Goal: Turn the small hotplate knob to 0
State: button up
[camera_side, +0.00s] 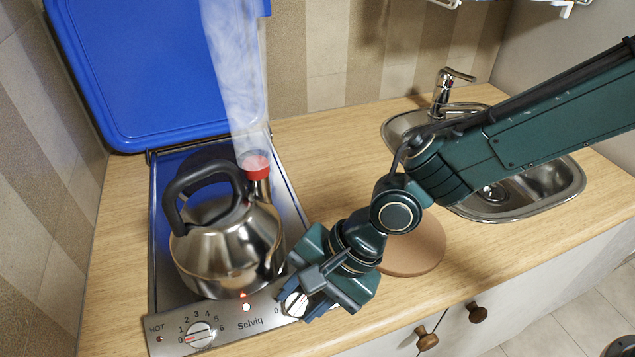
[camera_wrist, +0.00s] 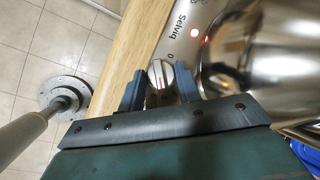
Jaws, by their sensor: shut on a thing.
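The right-hand hob knob (camera_side: 295,304) is pale and round, at the right end of the front panel. It also shows in the wrist view (camera_wrist: 159,74), with a thin red line on its face and a printed 0 beside it. My gripper (camera_side: 300,296) is shut on this knob, one finger on each side in the wrist view (camera_wrist: 160,84). My fingers hide part of its scale in the side view. The left-hand knob (camera_side: 199,335) has a scale from 0 to 6. Which knob serves the small hotplate cannot be read.
A steel kettle (camera_side: 225,245) stands on the hob close behind the panel, steam rising from its red-tipped spout (camera_side: 256,165). A red light (camera_side: 246,307) glows on the panel. The blue lid (camera_side: 165,65) stands open. A round board (camera_side: 415,250) and a sink (camera_side: 545,185) are at the right.

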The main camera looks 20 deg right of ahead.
jog(key=n+h, duration=0.1)
jog(key=n+g+h, duration=0.1)
jog(key=n, duration=0.1)
jog(key=n+g+h, duration=0.1)
jog(key=n, duration=0.1)
jog(key=shift+w+a+r, duration=0.1)
jog(key=shift+w+a, duration=0.1)
jog(key=shift+a, duration=0.1)
jog(key=n+h, duration=0.2)
jog(key=n, duration=0.1)
jog(key=n+g+h, duration=0.1)
jog(key=n, duration=0.1)
jog(key=shift+a+h, duration=0.25)
jog(key=shift+h, duration=0.15)
jog(key=o, duration=1)
jog(key=shift+c, duration=0.2)
jog(key=shift+r, duration=0.15)
notch_tip(320, 180, up, 12)
jog(key=w, duration=0.1)
jog(key=shift+w+a+f, duration=0.2)
jog(key=shift+w+f, duration=0.05)
jog(key=shift+w, duration=0.15)
